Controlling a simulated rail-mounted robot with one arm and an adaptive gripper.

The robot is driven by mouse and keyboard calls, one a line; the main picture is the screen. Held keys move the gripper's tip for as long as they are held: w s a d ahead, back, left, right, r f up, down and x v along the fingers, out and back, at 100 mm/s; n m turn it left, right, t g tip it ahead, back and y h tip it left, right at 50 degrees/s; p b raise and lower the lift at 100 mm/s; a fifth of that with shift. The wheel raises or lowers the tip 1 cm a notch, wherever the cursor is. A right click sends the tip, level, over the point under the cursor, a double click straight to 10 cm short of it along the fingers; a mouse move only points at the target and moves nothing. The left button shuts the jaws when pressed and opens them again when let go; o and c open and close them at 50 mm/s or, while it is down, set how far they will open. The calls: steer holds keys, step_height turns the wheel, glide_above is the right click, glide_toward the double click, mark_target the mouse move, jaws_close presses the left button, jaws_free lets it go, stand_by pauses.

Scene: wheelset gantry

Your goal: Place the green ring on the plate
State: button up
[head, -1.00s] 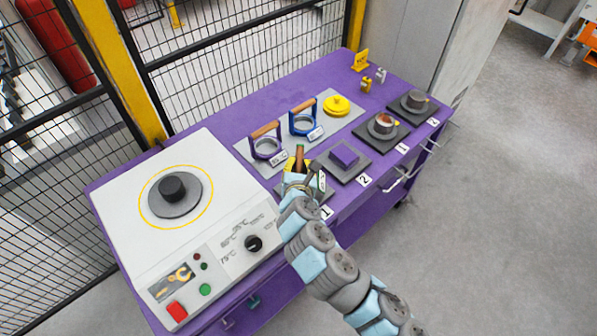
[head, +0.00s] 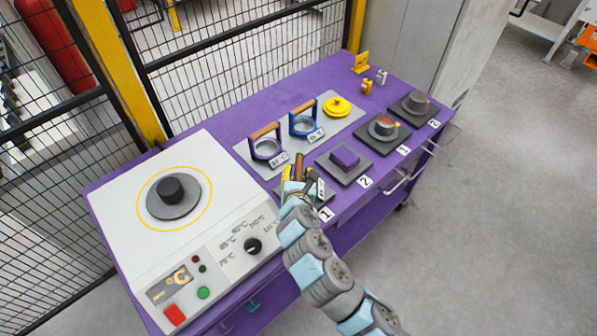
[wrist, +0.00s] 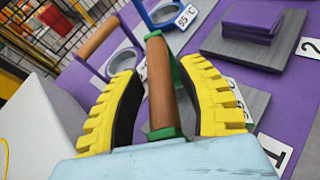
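The green ring (wrist: 188,95) shows in the wrist view as a green frame with a brown wooden handle (wrist: 161,85). It is over the grey pad marked 1, at the table's front edge; its lower part is mostly hidden. My gripper (wrist: 165,90) has its two yellow fingers on either side of the handle, with gaps visible. In the head view my gripper (head: 298,182) is at the same place, and the handle sticks up beside it. The plate (head: 174,193) is a grey disc with a black hub inside a yellow circle on the white heater, left of my gripper; nothing green is on it.
A purple ring (head: 266,148) and a blue ring (head: 306,122) stand behind on a grey board with a yellow lidded part (head: 337,106). A purple block (head: 345,156) sits right of my gripper. The heater's control panel (head: 215,262) faces front.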

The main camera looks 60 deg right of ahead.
steer(key=shift+s+a+r, duration=0.25)
steer(key=shift+a+r, duration=0.05)
steer(key=shift+a, duration=0.05)
steer(key=p+v, duration=0.4)
steer(key=v, duration=0.7)
steer(key=shift+a, duration=0.1)
